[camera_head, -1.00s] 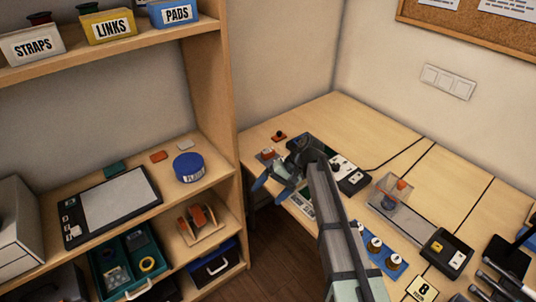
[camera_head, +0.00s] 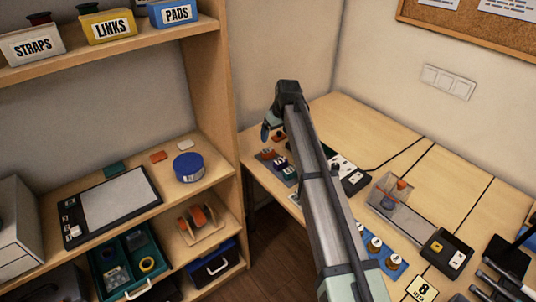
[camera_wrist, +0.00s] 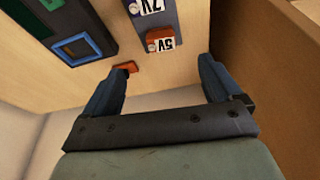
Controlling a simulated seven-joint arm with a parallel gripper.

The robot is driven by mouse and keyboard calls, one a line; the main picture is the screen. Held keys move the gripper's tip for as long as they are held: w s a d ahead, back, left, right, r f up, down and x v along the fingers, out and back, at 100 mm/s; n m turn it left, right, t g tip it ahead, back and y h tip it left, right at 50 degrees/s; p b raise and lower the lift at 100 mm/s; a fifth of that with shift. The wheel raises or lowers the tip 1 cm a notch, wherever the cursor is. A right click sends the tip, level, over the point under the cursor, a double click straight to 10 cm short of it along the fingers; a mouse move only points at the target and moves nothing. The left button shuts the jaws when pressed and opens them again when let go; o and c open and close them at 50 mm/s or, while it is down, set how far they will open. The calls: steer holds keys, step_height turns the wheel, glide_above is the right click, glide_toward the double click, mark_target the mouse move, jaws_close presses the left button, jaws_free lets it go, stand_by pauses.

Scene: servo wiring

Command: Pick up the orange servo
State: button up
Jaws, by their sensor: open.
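A small orange piece (camera_head: 279,137), which looks like the orange servo, lies on bare wood near the table's back left corner. In the wrist view it (camera_wrist: 125,67) is just beyond the tip of the left finger, partly covered by that finger. My gripper (camera_head: 266,132) is above that corner, with its fingers pointing down. In the wrist view the two blue fingers of my gripper (camera_wrist: 158,75) are spread wide with nothing between them.
A blue board (camera_head: 283,173) with an orange "5V" block (camera_wrist: 160,39) and a "7V" label is close to the piece. A dark panel (camera_wrist: 97,28) is beside it. The shelf unit (camera_head: 228,130) stands left of the table. A clear box (camera_head: 392,194) is further right.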

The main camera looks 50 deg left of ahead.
glide_above(268, 150)
steer(key=d, duration=0.3)
steer(key=f, duration=0.7)
steer(key=shift+s+f, duration=0.2)
steer(key=shift+f, duration=0.05)
steer(key=shift+a+x, duration=0.2)
steer(key=shift+x, duration=0.65)
steer(key=shift+a+x, duration=0.2)
steer(key=shift+x, duration=0.7)
steer(key=shift+a+x, duration=0.2)
steer(key=shift+x, duration=0.65)
steer(key=shift+w+r, duration=0.1)
steer(key=shift+r, duration=0.1)
steer(key=shift+c, duration=0.4)
steer(key=c, duration=1.1)
